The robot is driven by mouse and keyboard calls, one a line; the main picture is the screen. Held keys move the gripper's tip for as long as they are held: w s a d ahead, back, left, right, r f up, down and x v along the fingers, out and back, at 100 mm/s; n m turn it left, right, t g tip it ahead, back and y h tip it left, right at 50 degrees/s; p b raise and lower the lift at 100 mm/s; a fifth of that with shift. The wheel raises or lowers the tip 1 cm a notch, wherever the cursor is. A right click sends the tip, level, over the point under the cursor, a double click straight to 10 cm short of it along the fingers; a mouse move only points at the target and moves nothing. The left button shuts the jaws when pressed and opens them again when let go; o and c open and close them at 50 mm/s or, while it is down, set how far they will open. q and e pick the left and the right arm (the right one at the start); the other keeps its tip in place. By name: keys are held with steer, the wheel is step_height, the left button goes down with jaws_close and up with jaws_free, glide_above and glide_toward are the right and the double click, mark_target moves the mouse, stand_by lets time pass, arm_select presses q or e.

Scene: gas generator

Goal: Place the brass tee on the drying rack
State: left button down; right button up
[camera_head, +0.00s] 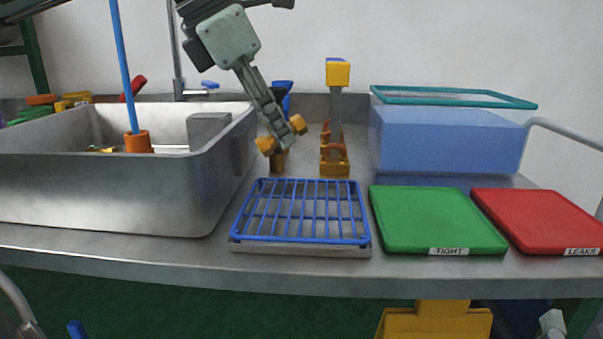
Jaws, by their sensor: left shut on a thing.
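My left gripper (280,133) reaches down from the top, left of the middle. It is shut on the brass tee (265,146), whose yellow-orange ends show on both sides of the fingers. The tee's middle is hidden by the fingers. The drying rack (301,240), a blue wire grid over a grey tray, lies empty near the counter's front edge. The gripper and tee appear above and behind the rack's far left corner, apart from it.
A metal sink (110,195) stands left of the rack. The green TIGHT tray (437,220) and red LEAKS tray (545,220) lie empty on the right. A blue tank (445,140) and a yellow-topped upright (336,105) stand behind.

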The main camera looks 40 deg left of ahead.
arm_select(q)
steer(key=d, duration=0.1)
steer(key=d+f, duration=0.2)
steer(key=shift+w+d+f, duration=0.1)
steer(key=shift+w+d, duration=0.1)
steer(key=shift+w, duration=0.15)
steer(key=shift+d+f, duration=0.1)
steer(key=shift+f, duration=0.2)
step_height(320, 180, down, 3)
steer(key=shift+r+b, duration=0.2)
steer(key=shift+b, duration=0.35)
steer(key=shift+f, duration=0.35)
arm_select(e)
steer(key=shift+s+d+r+t, duration=0.15)
steer(key=shift+d+r+t, duration=0.1)
steer(key=shift+r+t, duration=0.3)
steer(key=shift+s+d+r+t, duration=0.2)
steer(key=shift+r+t, duration=0.25)
steer(key=shift+r, duration=0.2)
arm_select(q)
steer(key=shift+f, duration=0.1)
steer(key=c, duration=1.3)
jaws_free()
steer(key=shift+c, duration=0.2)
arm_select(e)
steer(key=shift+r, duration=0.15)
